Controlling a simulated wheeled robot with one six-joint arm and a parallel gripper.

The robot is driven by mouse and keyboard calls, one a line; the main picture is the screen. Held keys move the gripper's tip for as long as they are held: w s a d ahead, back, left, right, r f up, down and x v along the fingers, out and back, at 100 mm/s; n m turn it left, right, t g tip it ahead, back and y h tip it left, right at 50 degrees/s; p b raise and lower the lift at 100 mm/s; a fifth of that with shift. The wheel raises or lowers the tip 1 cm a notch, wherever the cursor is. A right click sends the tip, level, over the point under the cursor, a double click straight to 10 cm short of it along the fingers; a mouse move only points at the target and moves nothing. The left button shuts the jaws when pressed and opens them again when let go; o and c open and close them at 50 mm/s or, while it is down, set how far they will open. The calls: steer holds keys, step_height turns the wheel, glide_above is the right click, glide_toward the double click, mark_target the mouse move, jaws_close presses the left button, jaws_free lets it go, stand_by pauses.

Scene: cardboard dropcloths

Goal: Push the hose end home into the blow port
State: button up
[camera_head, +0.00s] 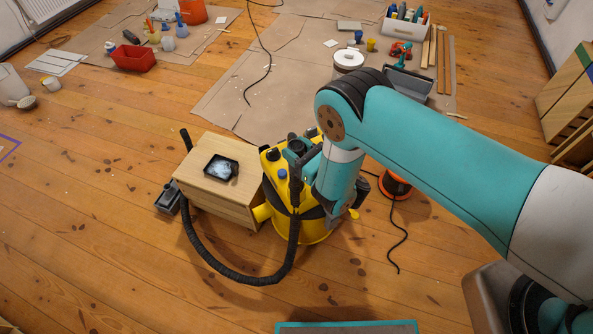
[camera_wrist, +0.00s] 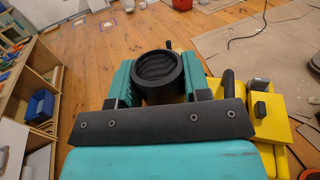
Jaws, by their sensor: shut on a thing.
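My gripper (camera_wrist: 158,84) is shut on the round, black hose end (camera_wrist: 160,66), with one finger on each side and the ribbed inside of its mouth showing. In the head view my gripper (camera_head: 303,158) is above the yellow vacuum (camera_head: 312,231). The black ribbed hose (camera_head: 236,274) loops over the floor from beside the wooden box and rises in front of the vacuum towards my gripper. The vacuum also shows at the right of the wrist view (camera_wrist: 275,122), beside the gripper. I cannot make out the blow port; my arm covers part of the vacuum's top.
The wooden box (camera_head: 205,194) stands left of the vacuum with a black tray (camera_head: 221,167) on it. An orange-and-black item (camera_head: 394,186) with a black cord lies right of the vacuum. Cardboard sheets (camera_head: 243,95) lie behind. The floor at the front left is clear.

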steer(key=f+b, duration=0.2)
steer(key=b, duration=0.1)
steer(key=w+f+b, duration=0.1)
steer(key=b, duration=0.3)
steer(key=shift+w+f, duration=0.2)
steer(key=shift+f, duration=0.15)
steer(key=shift+w+f+t+b, duration=0.1)
steer(key=shift+t+b, duration=0.2)
steer(key=shift+b, duration=0.85)
steer(key=shift+r, duration=0.2)
steer(key=shift+b, duration=0.45)
step_height(320, 180, down, 6)
steer(key=b, duration=0.5)
steer(key=shift+d+f+b, duration=0.1)
steer(key=shift+b, duration=0.7)
steer(key=shift+f+b, duration=0.3)
steer(key=shift+f+b, duration=2.65)
steer(key=shift+f, duration=0.2)
steer(key=shift+f, duration=0.35)
